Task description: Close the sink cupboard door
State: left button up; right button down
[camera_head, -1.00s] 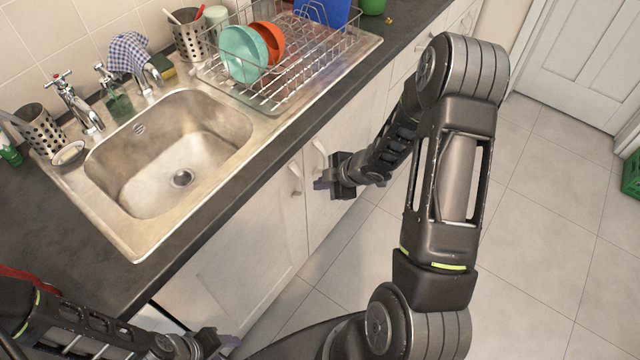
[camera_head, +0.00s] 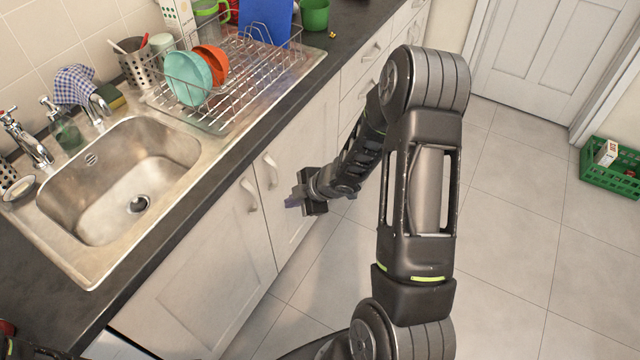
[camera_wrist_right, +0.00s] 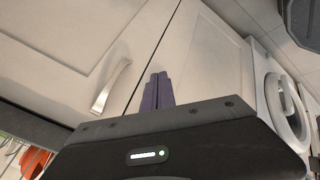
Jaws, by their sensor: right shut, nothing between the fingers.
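The sink cupboard has two pale panelled doors under the counter. The left door (camera_head: 205,290) has a curved metal handle (camera_head: 250,195), and the right door (camera_head: 300,150) has its own handle (camera_head: 270,170). Both doors look flush with the cupboard front, with a thin seam between them. My right gripper (camera_head: 292,201) is shut and empty, low in front of the right door. In the right wrist view its dark fingers (camera_wrist_right: 157,93) show beside the seam, near one handle (camera_wrist_right: 112,87). I cannot tell whether they touch a door. My left gripper is out of view.
A steel sink (camera_head: 120,180) and a dish rack (camera_head: 235,85) with bowls sit on the dark counter (camera_head: 90,310). A white washer (camera_wrist_right: 280,105) shows in the right wrist view. A green crate (camera_head: 612,180) stands at far right.

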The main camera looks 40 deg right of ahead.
jog(key=s+d+r+p, duration=0.2)
jog(key=d+r+p, duration=0.1)
jog(key=r, duration=0.4)
jog(key=shift+d, duration=0.6)
jog(key=s+a+f+m+g, duration=0.1)
jog(key=s+a+f+m, duration=0.2)
jog(key=a+f+m, duration=0.3)
jog(key=s+a+f+m+g, duration=0.1)
jog(key=s+a+f+m, duration=0.25)
jog(key=a+m, duration=0.45)
jog(key=s+a+f+g, duration=0.2)
jog(key=s+a+f, duration=0.1)
jog(key=s+a, duration=0.4)
jog(key=s+a+f+m+g+y+b, duration=0.1)
jog(key=s+a+f+g, duration=0.1)
jog(key=s+a, duration=0.5)
jog(key=shift+s+a+f, duration=0.15)
jog(key=shift+a+f, duration=0.5)
jog(key=shift+f, duration=0.1)
